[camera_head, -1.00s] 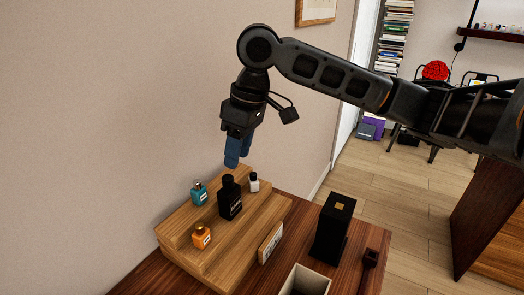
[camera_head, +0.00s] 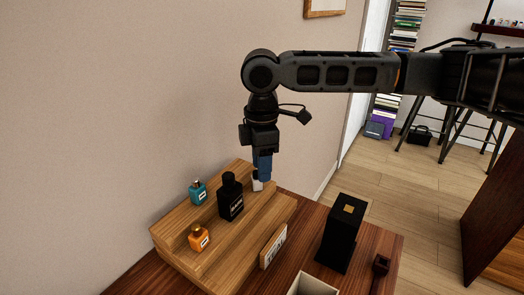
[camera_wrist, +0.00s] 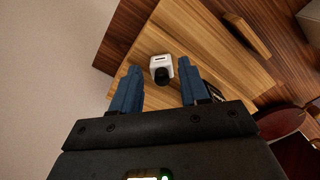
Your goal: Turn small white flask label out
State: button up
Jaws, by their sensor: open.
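The small white flask (camera_head: 257,186) with a black cap stands on the upper step of the wooden stand (camera_head: 176,238), near its right back end. My gripper (camera_head: 262,179) points down over it, and the blue fingers partly hide the flask in the head view. In the wrist view the flask (camera_wrist: 161,63) shows its white body and round black cap between and slightly beyond the two spread fingertips. Neither finger visibly touches it. A small dark mark shows on its far white face; I cannot read it. My gripper is open and empty.
A black bottle (camera_head: 230,199) stands close to the left of my gripper. A teal bottle (camera_head: 197,191) and an orange bottle (camera_head: 198,239) are farther left. A sign plate (camera_head: 273,246), tall black box (camera_head: 341,232) and open pale box (camera_head: 312,286) are in front and right.

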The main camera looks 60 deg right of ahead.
jog(key=shift+f, duration=1.85)
jog(key=shift+c, duration=0.3)
jog(key=c, duration=0.7)
jog(key=shift+o, duration=0.2)
jog(key=shift+a+r+m+p, duration=0.15)
jog(key=shift+r+m+p, duration=0.2)
jog(key=shift+m+p, duration=0.8)
jog(key=m+p, duration=0.4)
jog(key=shift+s+a, duration=0.2)
jog(key=m+p, duration=0.2)
jog(key=shift+a+m, duration=0.1)
jog(key=shift+m, duration=0.25)
jog(key=shift+f, duration=0.25)
jog(key=shift+f, duration=0.1)
